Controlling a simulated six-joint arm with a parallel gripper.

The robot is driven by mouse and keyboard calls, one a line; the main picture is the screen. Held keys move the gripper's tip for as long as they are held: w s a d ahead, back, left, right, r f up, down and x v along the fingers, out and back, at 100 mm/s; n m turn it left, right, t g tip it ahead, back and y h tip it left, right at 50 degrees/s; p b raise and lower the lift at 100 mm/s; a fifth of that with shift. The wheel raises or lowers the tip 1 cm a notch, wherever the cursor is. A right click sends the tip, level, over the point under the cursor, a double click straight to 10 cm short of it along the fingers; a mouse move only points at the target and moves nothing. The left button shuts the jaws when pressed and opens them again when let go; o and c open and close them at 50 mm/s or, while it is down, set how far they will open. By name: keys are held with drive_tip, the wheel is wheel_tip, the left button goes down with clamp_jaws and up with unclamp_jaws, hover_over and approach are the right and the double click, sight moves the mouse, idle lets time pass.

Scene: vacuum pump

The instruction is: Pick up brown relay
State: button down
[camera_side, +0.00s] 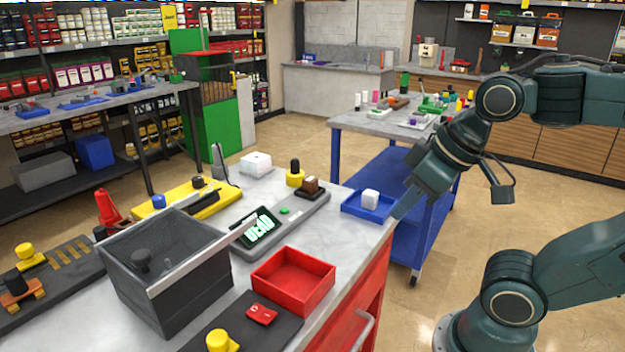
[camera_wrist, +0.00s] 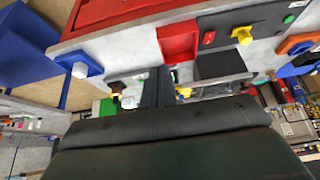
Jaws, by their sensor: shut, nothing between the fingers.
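The brown relay (camera_side: 311,184) is a small brown block with a pale side, seated on a dark base at the far end of the grey panel with the lit display. In the wrist view a small brown piece (camera_wrist: 117,88) shows just left of the fingers and is probably this relay. My gripper (camera_side: 402,208) is right of the relay in the side view, near the blue tray at the bench edge, apart from the relay. In the wrist view its dark fingers (camera_wrist: 158,87) are together with nothing between them.
A blue tray (camera_side: 352,208) with a white cube (camera_side: 370,199) lies between my gripper and the relay. A yellow part with a black knob (camera_side: 295,175) stands just behind the relay. A red bin (camera_side: 293,280) and a dark open box (camera_side: 165,270) are nearer the camera.

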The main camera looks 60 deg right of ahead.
idle(0.3)
drive_tip(key=c, duration=0.8)
unclamp_jaws()
drive_tip(key=shift+c, duration=0.2)
drive_tip(key=w+d+r+m+g, duration=0.1)
drive_tip(key=w+d+r+m, duration=0.2)
drive_tip(key=w, duration=0.4)
drive_tip(key=w+d+r+m+g, duration=0.1)
drive_tip(key=w+d+r+m, duration=0.25)
drive_tip(key=w, duration=0.45)
drive_tip(key=w+d+r+m+g, duration=0.1)
drive_tip(key=w+d+r+m, duration=0.2)
drive_tip(key=w, duration=0.4)
drive_tip(key=w+d+f+m+g, duration=0.1)
drive_tip(key=w+d+f+m, duration=0.3)
drive_tip(key=d, duration=0.4)
drive_tip(key=w+d+f+m+g, duration=0.1)
drive_tip(key=w+d+f+m, duration=0.3)
drive_tip(key=w+d+f, duration=0.3)
drive_tip(key=shift+w+d+f+g, duration=0.15)
drive_tip(key=shift+w+d+g, duration=0.15)
drive_tip(key=shift+w+d, duration=0.75)
